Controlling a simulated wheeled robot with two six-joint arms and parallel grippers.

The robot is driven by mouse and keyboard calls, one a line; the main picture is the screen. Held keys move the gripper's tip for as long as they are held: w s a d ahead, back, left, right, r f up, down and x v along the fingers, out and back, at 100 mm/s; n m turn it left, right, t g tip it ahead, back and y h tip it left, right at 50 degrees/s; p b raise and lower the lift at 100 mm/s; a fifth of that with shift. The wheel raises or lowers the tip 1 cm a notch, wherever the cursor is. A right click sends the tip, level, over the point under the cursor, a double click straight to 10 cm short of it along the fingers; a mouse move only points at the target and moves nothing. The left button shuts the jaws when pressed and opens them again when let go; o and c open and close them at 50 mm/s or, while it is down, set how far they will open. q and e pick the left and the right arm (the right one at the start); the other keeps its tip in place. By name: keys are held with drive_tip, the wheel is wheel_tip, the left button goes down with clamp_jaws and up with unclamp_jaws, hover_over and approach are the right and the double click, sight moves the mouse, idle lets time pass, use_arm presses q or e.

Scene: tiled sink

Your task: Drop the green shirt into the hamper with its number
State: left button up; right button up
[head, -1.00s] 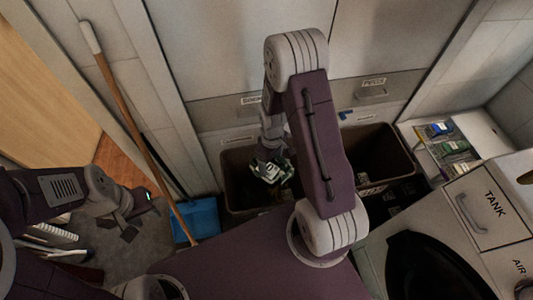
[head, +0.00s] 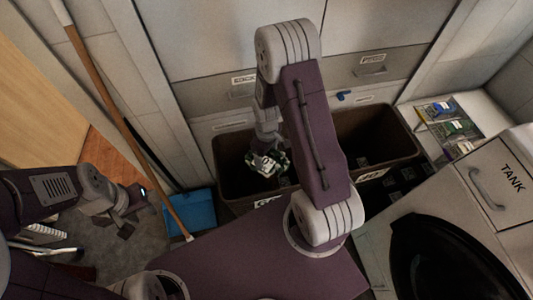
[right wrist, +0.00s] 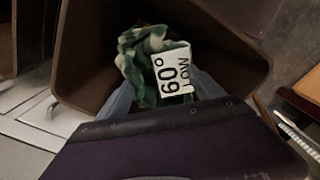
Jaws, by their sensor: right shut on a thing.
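The green and white shirt (head: 270,163) hangs bunched in my right gripper, over the opening of the left brown hamper (head: 228,165). In the right wrist view the shirt (right wrist: 133,60) carries a white tag (right wrist: 172,73) with digits that look like 60 or 09, depending on which way up it is. My right gripper (right wrist: 163,92) is shut on the shirt, its fingers partly hidden. The right brown hamper (head: 393,130) stands beside it. White labels on the left hamper (head: 267,201) and right hamper (head: 372,174) are too small to read. My left gripper (head: 134,220) is empty and looks open.
A blue dustpan (head: 193,212) and a wooden broom handle (head: 120,120) stand left of the hampers. A white machine marked TANK (head: 500,180) stands at the right. A shelf with small packets (head: 447,120) is behind it. Cabinet fronts (head: 240,35) close off the back.

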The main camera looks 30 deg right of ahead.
sight(266, 156)
drive_tip(key=o, duration=1.6)
drive_tip(key=shift+c, duration=0.2)
wheel_tip(266, 156, up, 9)
drive_tip(key=p, duration=0.3)
drive_tip(key=shift+a+r, duration=0.1)
drive_tip(key=shift+r, duration=0.05)
